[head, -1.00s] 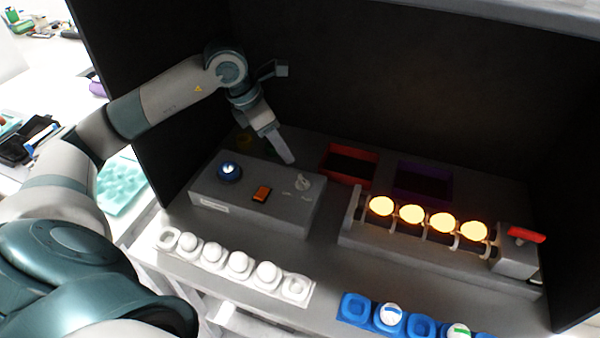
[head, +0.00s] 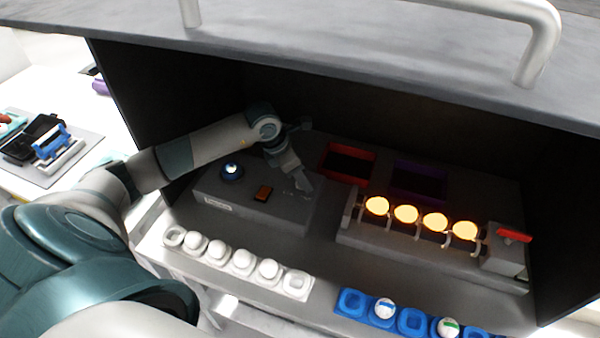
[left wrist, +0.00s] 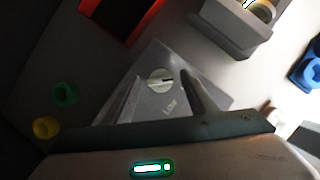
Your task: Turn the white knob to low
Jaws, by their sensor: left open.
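The white knob (left wrist: 160,80) sits on top of a grey control box (left wrist: 150,58), with a "LOW" label printed beside it. In the left wrist view it lies between the two fingers of my left gripper (left wrist: 157,92), which is open. A gap shows between the knob and the right finger; whether the left finger touches it I cannot tell. In the head view my left gripper (head: 304,184) is down at the right end of the control box (head: 238,208) and hides the knob. My right gripper is not in view.
To the right is a rack with glowing eggs (head: 406,214) and a red handle (head: 514,235). White and blue egg trays stand in front. Red and purple bins stand behind.

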